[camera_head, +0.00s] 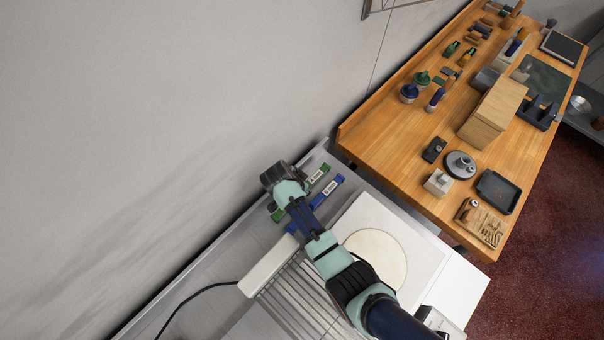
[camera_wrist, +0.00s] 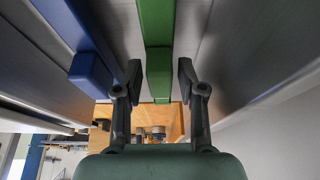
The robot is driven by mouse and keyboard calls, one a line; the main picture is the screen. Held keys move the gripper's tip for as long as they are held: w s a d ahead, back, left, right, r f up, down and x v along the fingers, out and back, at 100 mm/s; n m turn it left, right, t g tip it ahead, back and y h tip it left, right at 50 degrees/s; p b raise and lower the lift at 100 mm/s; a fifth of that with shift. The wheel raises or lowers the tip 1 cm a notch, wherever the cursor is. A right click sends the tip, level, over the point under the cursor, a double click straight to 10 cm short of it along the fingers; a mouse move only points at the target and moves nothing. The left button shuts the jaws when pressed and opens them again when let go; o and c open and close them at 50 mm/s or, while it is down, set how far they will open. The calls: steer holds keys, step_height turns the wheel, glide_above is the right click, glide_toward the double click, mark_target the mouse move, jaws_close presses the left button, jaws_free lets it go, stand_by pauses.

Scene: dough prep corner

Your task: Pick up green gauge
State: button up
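The green gauge (camera_head: 318,175) is a long bar with a pale label, lying on the grey metal surface beside the wall in the head view; my wrist hides its middle. In the wrist view the green gauge (camera_wrist: 158,40) runs from the top edge down to between the fingers of my gripper (camera_wrist: 160,76). The fingers are open, one on each side of the bar, with a visible gap on both sides. A similar blue bar (camera_head: 327,190) lies alongside, and it shows left of the green one in the wrist view (camera_wrist: 90,70). My fingertips are hidden in the head view.
A pale board (camera_head: 415,230) with a round dough sheet (camera_head: 376,258) lies right of my arm, near a wire rack (camera_head: 300,300). A wooden bench (camera_head: 400,135) holding many items stands beyond. The wall (camera_head: 150,130) is close on the left.

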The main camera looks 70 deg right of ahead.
steer(key=shift+c, duration=0.2)
jaws_close()
steer(key=shift+r, duration=0.15)
step_height(320, 180, up, 20)
steer(key=p, duration=0.3)
steer(key=shift+p, duration=0.35)
step_height(320, 180, up, 6)
steer(key=p, duration=0.6)
steer(key=shift+p, duration=0.35)
